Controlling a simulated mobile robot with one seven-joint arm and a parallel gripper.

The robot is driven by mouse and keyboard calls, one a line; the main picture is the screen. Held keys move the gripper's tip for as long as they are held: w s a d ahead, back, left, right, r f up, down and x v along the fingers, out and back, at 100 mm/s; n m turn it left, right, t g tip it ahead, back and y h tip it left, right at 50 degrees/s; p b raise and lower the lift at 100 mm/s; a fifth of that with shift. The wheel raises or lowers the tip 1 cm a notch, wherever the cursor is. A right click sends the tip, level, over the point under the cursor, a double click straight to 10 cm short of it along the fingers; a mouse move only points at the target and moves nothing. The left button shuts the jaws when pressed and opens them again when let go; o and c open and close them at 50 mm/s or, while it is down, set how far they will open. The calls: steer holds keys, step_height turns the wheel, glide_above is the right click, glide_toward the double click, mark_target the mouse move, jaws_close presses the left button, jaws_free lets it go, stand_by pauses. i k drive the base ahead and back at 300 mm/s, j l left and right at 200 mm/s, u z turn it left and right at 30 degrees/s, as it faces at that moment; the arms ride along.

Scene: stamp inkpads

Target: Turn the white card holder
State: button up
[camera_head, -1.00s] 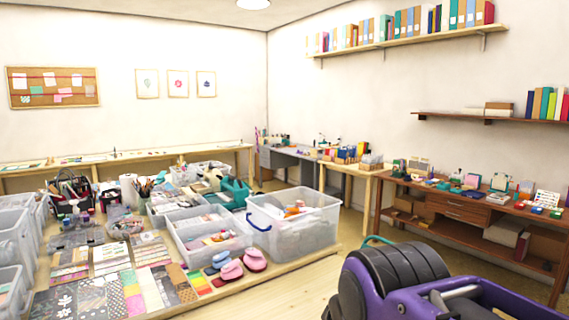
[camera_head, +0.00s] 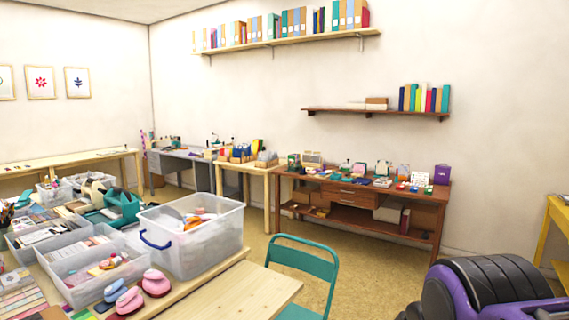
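The brown wooden desk (camera_head: 350,204) stands against the far wall with many small stamp items on top. Near its right end is a small white display with coloured marks (camera_head: 419,179). A pale upright stand (camera_head: 383,168) is further left on it. Both are small here, and I cannot tell which, if either, is the white card holder. My purple and black arm part shows at the lower right, well in front of the desk. My gripper is not in view.
A teal chair (camera_head: 306,262) stands beside a light wooden table (camera_head: 250,288) in front of me. A clear bin (camera_head: 190,245) and stamp trays fill the left. Open floor (camera_head: 385,262) lies between chair and desk. A yellow table (camera_head: 556,232) is at the right edge.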

mark_target(347, 166)
steer(key=u, duration=1.8)
steer(key=z, duration=0.3)
steer(key=l+z, duration=0.45)
steer(key=z, duration=0.2)
steer(key=i+l+z, duration=0.25)
steer(key=l+z, duration=0.2)
steer(key=i+l+z, duration=0.4)
steer(key=l, duration=0.15)
steer(key=i+l+z, duration=0.25)
steer(key=l+z, duration=0.2)
steer(key=i+l+z, duration=0.3)
steer(key=i, duration=0.15)
steer(key=i+z, duration=0.3)
steer(key=i, duration=0.2)
